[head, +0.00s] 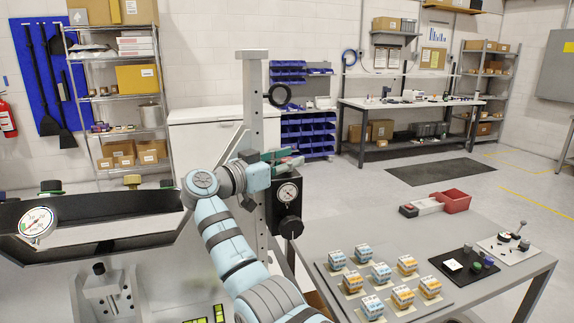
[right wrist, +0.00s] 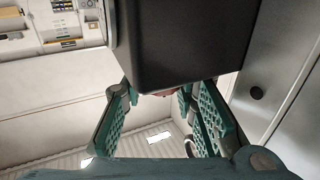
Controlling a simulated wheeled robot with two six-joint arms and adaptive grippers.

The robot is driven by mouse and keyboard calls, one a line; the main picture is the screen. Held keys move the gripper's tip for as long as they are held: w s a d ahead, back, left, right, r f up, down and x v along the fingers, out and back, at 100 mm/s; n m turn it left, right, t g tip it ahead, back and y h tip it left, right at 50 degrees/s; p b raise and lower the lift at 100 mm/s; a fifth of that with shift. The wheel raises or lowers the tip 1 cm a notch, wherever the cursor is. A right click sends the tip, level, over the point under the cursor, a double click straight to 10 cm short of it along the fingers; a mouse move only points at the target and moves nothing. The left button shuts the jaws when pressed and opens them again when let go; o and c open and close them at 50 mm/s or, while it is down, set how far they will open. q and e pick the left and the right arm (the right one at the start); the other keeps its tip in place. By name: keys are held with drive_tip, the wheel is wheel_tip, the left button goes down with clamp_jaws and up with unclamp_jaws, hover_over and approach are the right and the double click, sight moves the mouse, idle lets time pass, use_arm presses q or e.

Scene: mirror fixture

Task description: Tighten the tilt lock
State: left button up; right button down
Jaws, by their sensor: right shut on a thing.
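The fixture's grey upright post (head: 256,105) stands in the middle of the head view, with a black ring (head: 280,95) near its top. A black housing with a round dial (head: 287,193) and a dark knob (head: 291,227) is on the post's right side. My right gripper (head: 280,158) is at the top of this housing. In the right wrist view its green ribbed fingers (right wrist: 160,108) are on either side of a small reddish part (right wrist: 162,93), apparently the tilt lock, mostly hidden behind the black housing (right wrist: 185,40). My left gripper is out of view.
Shelves and a workbench stand farther back.

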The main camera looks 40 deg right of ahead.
drive_tip(key=shift+f, duration=0.1)
idle(0.3)
drive_tip(key=c, duration=1.3)
unclamp_jaws()
drive_tip(key=shift+o, duration=0.3)
drive_tip(key=shift+s, duration=0.15)
